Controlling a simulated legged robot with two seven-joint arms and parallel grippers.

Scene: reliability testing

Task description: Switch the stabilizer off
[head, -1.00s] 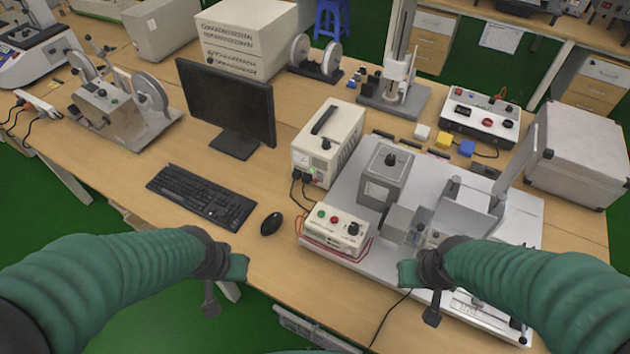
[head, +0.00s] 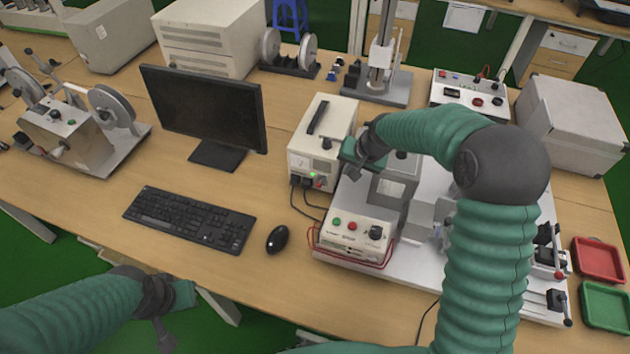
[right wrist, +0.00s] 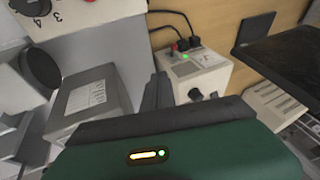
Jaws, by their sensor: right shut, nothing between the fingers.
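The stabilizer, taken to be the cream box with a black top handle (head: 316,118), stands on the bench right of the monitor. Its front has a meter, plugs and a lit green light. In the right wrist view its front (right wrist: 208,72) shows the green light, a black knob and red and black parts by the plugs. My right gripper (head: 354,170) is shut and empty, beside the stabilizer's right front in the head view; contact cannot be told. Its dark fingers (right wrist: 158,92) point towards the stabilizer. My left gripper (head: 164,335) hangs low at the bench's front edge; its jaws are unclear.
A control box with red and green buttons (head: 350,236) stands in front. A grey box (head: 396,188) is close on the right. The monitor (head: 203,105), keyboard (head: 190,217) and mouse (head: 278,239) are left. Black cables (head: 305,205) run from the stabilizer's front.

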